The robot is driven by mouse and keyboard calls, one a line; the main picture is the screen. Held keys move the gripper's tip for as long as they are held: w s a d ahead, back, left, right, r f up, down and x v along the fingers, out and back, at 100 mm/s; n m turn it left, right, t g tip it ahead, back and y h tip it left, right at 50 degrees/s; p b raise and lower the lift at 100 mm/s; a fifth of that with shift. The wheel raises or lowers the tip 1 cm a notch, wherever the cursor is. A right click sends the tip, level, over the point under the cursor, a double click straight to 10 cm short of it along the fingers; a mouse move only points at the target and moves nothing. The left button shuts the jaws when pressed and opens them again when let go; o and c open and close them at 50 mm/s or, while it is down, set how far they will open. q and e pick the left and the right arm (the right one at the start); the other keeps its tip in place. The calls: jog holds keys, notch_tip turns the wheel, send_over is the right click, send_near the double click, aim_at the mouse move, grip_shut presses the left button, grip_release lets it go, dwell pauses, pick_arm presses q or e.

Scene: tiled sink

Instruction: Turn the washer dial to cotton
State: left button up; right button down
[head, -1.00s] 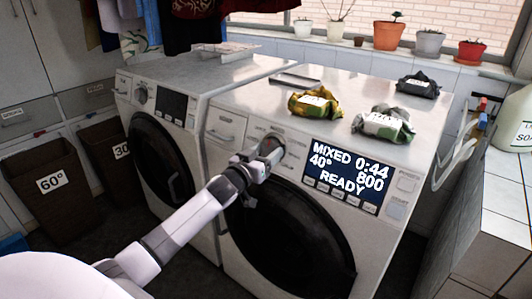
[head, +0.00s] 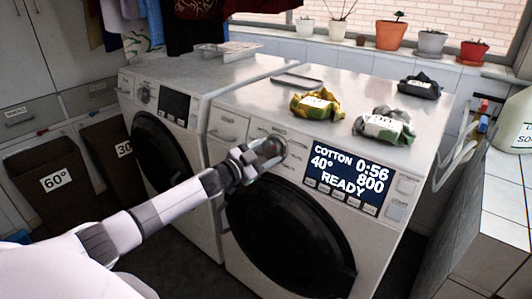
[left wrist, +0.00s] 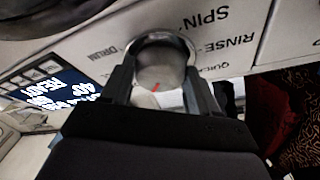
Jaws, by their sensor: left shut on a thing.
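The washer dial (head: 272,147) is a round silver knob on the front panel of the nearer washer (head: 237,171). My left gripper (head: 262,153) is shut on the dial in the head view. In the left wrist view the dial (left wrist: 160,62) sits between the two fingers of my left gripper (left wrist: 160,80), with a red mark showing near its lower edge. Labels such as SPIN and RINSE are printed around it. The washer's display (head: 347,176) reads COTTON, 40°, 0:56, 800 and READY. My right gripper is not in view.
A second washer (head: 180,85) stands to the left. A yellow bundle (head: 315,104), a green-white bundle (head: 384,126) and a dark bundle (head: 420,87) lie on top of the nearer washer. Baskets (head: 50,182) stand at the left, and a soap bottle (head: 515,120) at the right.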

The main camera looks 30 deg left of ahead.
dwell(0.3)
pick_arm(q)
jog(key=o, duration=1.1)
jog(key=shift+c, duration=0.2)
jog(key=shift+s, duration=0.1)
jog(key=v, duration=0.7)
